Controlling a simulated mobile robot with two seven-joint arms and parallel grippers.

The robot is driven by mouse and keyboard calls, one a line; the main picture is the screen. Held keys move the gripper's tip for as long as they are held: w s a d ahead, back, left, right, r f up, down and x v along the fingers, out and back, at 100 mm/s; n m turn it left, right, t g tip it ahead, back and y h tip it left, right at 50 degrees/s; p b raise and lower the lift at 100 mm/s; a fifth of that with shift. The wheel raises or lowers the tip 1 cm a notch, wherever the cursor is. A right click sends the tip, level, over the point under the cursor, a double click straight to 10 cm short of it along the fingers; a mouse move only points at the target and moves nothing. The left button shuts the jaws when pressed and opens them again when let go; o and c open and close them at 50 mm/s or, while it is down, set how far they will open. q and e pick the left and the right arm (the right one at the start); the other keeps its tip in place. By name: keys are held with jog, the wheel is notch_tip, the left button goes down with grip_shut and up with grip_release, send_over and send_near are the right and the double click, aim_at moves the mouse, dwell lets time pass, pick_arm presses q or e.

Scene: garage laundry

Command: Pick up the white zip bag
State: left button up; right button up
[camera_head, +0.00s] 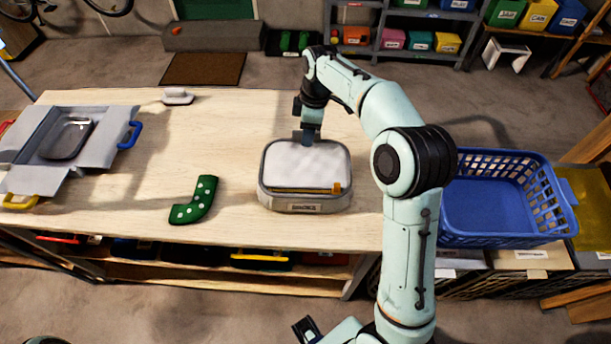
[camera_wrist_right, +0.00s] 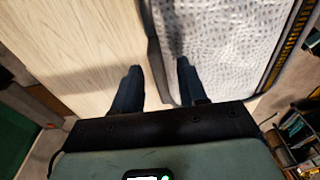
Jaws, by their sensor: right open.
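The white zip bag (camera_head: 308,167) sits on the wooden table, with a light quilted top, grey sides, a yellow zip strip and a label on its front. My right gripper (camera_head: 308,138) points down at the bag's far edge. In the right wrist view, my right gripper (camera_wrist_right: 157,80) is open, its fingers apart. The bag's rim lies between them in that view, one finger over the bag's patterned top (camera_wrist_right: 225,40) and the other over bare wood. I cannot tell whether the fingers touch the bag.
On the table (camera_head: 150,150) lie a green dotted sock-like item (camera_head: 195,200), a small grey item (camera_head: 177,96) and an open grey box (camera_head: 95,150) with coloured handles. A blue basket (camera_head: 495,238) stands right of the table. Bare wood surrounds the bag.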

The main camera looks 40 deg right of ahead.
grip_shut()
jog(key=shift+r, duration=0.1)
